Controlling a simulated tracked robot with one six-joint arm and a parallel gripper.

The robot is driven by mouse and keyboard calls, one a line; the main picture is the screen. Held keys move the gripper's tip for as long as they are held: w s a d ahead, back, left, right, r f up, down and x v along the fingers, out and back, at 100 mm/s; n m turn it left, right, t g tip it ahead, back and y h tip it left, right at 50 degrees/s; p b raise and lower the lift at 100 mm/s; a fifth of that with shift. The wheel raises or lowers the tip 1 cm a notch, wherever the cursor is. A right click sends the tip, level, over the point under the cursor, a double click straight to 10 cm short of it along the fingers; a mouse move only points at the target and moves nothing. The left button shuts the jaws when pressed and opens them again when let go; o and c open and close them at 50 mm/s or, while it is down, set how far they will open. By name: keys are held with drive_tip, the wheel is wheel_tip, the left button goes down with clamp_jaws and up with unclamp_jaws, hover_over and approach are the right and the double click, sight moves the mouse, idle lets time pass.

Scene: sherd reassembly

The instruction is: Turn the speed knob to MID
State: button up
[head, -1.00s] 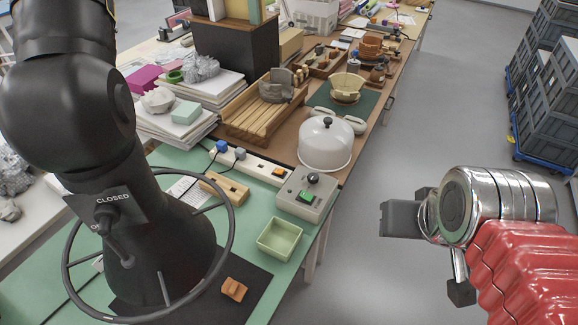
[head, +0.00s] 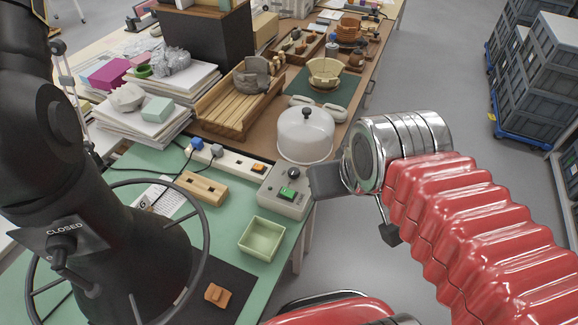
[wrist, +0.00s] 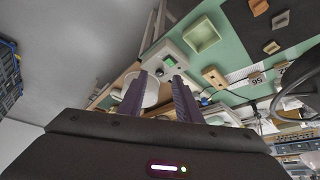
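The speed knob (head: 293,172) is a small black round knob on top of a grey control box (head: 275,203), beside a green switch (head: 287,193). The box stands near the right edge of the green bench. My gripper (head: 325,181) is just right of the box in the head view, apparently above the bench edge; its fingertips are not clear there. In the wrist view its two fingers (wrist: 159,76) are apart with nothing held. The grey box (wrist: 164,55) lies beyond the fingertips there. The knob's setting and labels are too small to read.
A white dome (head: 305,135) stands behind the box. A pale green tray (head: 262,239) is in front, a power strip (head: 228,161) and a wooden block (head: 201,188) to its left. A black column with a handwheel (head: 205,240) stands at left.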

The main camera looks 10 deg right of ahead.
drive_tip(key=shift+o, duration=0.2)
drive_tip(key=o, duration=0.3)
drive_tip(key=shift+w, duration=0.15)
drive_tip(key=shift+o, duration=0.2)
drive_tip(key=shift+w+r+n, duration=0.1)
drive_tip(key=shift+w+n, duration=0.15)
drive_tip(key=shift+n, duration=0.15)
drive_tip(key=n+g+h, duration=0.5)
drive_tip(key=n, duration=1.4)
hover_over(294, 171)
drive_tip(key=s+a, duration=0.1)
drive_tip(key=a, duration=0.5)
wheel_tip(294, 171, down, 11)
drive_tip(key=shift+f, duration=0.2)
drive_tip(key=shift+d+f, duration=0.1)
drive_tip(key=x, duration=1.3)
drive_tip(key=shift+f, duration=0.35)
drive_tip(key=shift+c, duration=0.3)
